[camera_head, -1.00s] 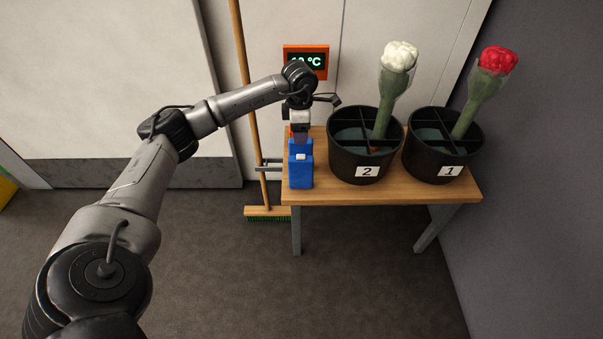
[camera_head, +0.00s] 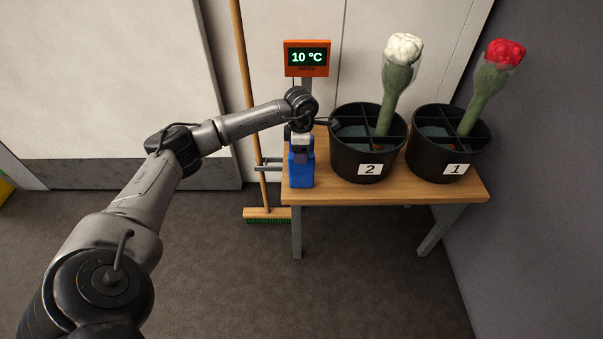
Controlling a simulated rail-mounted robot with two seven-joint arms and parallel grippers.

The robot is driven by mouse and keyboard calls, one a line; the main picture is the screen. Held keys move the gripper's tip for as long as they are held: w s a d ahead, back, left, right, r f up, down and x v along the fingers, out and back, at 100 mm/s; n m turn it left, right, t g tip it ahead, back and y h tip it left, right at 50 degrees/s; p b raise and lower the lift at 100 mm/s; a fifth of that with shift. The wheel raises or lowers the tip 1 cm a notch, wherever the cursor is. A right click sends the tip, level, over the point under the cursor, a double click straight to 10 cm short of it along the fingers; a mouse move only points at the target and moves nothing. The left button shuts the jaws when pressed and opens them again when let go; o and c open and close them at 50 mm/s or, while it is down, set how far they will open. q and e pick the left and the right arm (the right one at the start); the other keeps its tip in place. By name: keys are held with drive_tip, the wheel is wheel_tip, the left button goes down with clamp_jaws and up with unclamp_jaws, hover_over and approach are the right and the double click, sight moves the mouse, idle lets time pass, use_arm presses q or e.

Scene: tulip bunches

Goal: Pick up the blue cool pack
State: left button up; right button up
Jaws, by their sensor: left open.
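The blue cool pack (camera_head: 301,176) stands upright at the left end of the wooden table. My left gripper (camera_head: 301,157) points down over the top of the pack and hides its upper part. The gripper is open; whether its fingers touch the pack cannot be told from this view. My right gripper is not in view.
Black bucket 2 (camera_head: 346,165) stands right of the pack, holding a white tulip bunch (camera_head: 402,62). Black bucket 1 (camera_head: 429,160) holds a red bunch (camera_head: 496,75). An orange display (camera_head: 307,58) reads 10 °C. A broom (camera_head: 247,90) leans left of the wooden table (camera_head: 400,190).

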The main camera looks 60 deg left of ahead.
sight(302, 171)
use_arm(q)
wheel_tip(302, 171, down, 4)
drive_tip(key=shift+w+f+b, duration=0.1)
drive_tip(key=shift+b, duration=0.9)
drive_tip(key=shift+c, duration=0.3)
drive_tip(key=shift+c, duration=0.7)
clamp_jaws()
